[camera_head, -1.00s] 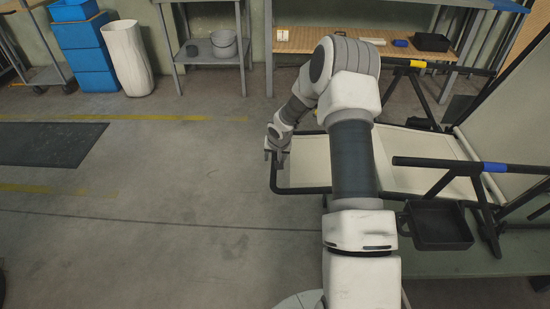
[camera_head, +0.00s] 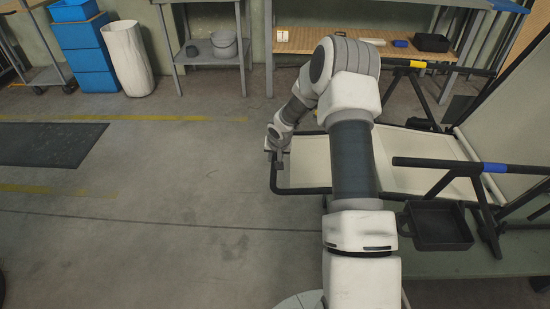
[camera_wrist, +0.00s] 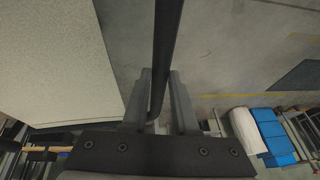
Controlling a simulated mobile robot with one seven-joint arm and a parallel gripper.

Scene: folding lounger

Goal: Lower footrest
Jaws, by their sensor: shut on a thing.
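The lounger's footrest (camera_head: 305,168) is a pale panel in a black tubular frame, at the lounger's left end in the head view. It looks roughly level, at about the seat's height. My gripper (camera_head: 275,160) is at the frame's outer left bar. In the wrist view my gripper (camera_wrist: 160,73) has one finger on each side of the black footrest bar (camera_wrist: 168,35) and is shut on it. The pale panel (camera_wrist: 50,55) lies left of the bar there. My forearm hides part of the footrest and its joint with the seat in the head view.
Black armrests with a blue band (camera_head: 493,167) and a yellow band (camera_head: 418,64) flank the seat. A black tray (camera_head: 438,226) is at the near side. A wooden-topped bench (camera_head: 340,43) stands behind. The floor (camera_head: 170,170) left of the footrest is clear.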

